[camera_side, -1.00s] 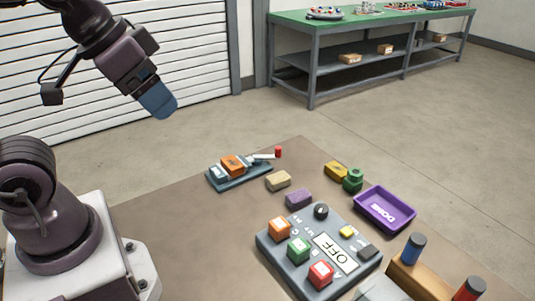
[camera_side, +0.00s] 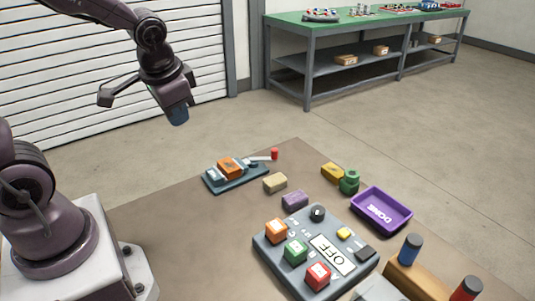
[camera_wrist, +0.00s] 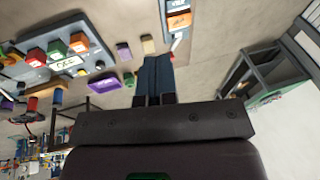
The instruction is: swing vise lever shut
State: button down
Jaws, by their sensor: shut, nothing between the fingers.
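The vise (camera_side: 236,172) is a blue-grey base with an orange block, at the far left part of the brown table. In the wrist view the vise (camera_wrist: 178,18) is at the top, partly cut off by the frame edge. My gripper (camera_side: 179,118) is in the air above and to the left of the vise, apart from it. In the wrist view its fingers (camera_wrist: 155,75) are together and empty.
A tan block (camera_side: 275,183), a purple block (camera_side: 295,200), a yellow block (camera_side: 332,172) and a green part (camera_side: 349,182) lie near the vise. A control panel (camera_side: 350,270) with buttons and a purple tray (camera_side: 381,210) are nearer the front. The air around my gripper is clear.

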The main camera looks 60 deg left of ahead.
jog(key=w+a+f+m+t, duration=0.1)
jog(key=w+a+f+m, duration=0.4)
jog(key=w+a+f, duration=0.45)
jog(key=w+d+f+m+t+h, duration=0.3)
jog(key=w+d+f+m+t, duration=0.1)
jog(key=w+d+m, duration=0.1)
jog(key=shift+w+d+f+m+h, duration=0.15)
jog(key=shift+f+m+h, duration=0.15)
jog(key=shift+m, duration=0.3)
jog(key=x, duration=0.9)
jog(key=shift+f, duration=0.15)
jog(key=shift+w+a+f, duration=0.15)
jog(key=shift+w+a, duration=0.1)
jog(key=shift+w, duration=0.3)
jog(key=shift+w+a+f, duration=0.15)
jog(key=shift+w+a, duration=0.15)
jog(key=shift+w, duration=0.3)
jog(key=shift+w+a, duration=0.45)
jog(key=shift+w, duration=0.4)
